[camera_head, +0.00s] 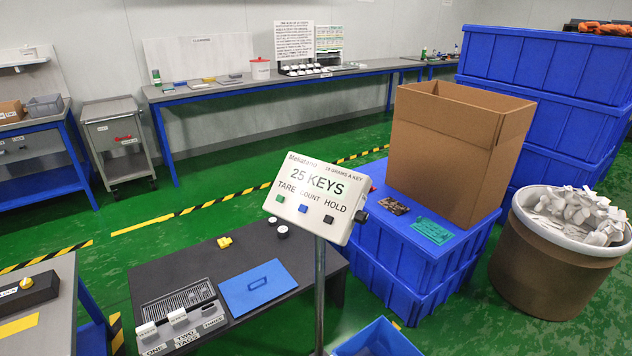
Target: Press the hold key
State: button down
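A white indicator box (318,192) stands tilted on a grey pole in the middle of the view. Its face reads "25 KEYS", with the labels TARE, COUNT and HOLD below. Under the labels sit a green key (280,198), a blue key (303,208) and a dark key, the hold key (328,219), at the right under HOLD. A black knob (361,216) sticks out of the box's right side. Nothing covers the keys. My gripper is not in view.
A low dark table (220,252) with a blue plate (258,287) and labelled trays stands left of the pole. Blue crates bearing an open cardboard box (455,150) stand behind right. A full drum (545,262) stands far right. A blue bin (395,335) is at the pole's foot.

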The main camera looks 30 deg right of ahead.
aim_at(329, 219)
jog(key=j+z, duration=0.1)
jog(key=j, duration=0.4)
jog(key=k+j+z, duration=0.15)
jog(key=j, duration=0.4)
jog(key=i+j+z, duration=0.15)
jog(key=j, duration=0.25)
jog(key=i+j+z, duration=0.2)
jog(key=j, duration=0.2)
jog(key=j+z, duration=0.15)
jog(key=j, duration=0.25)
jog(key=i+j+z, duration=0.15)
jog(key=i+j, duration=0.15)
jog(key=i+j+z, duration=0.15)
jog(key=i+j, duration=0.15)
jog(key=j, duration=0.15)
jog(key=i+j+z, duration=0.15)
jog(key=j, duration=0.25)
jog(key=i, duration=0.1)
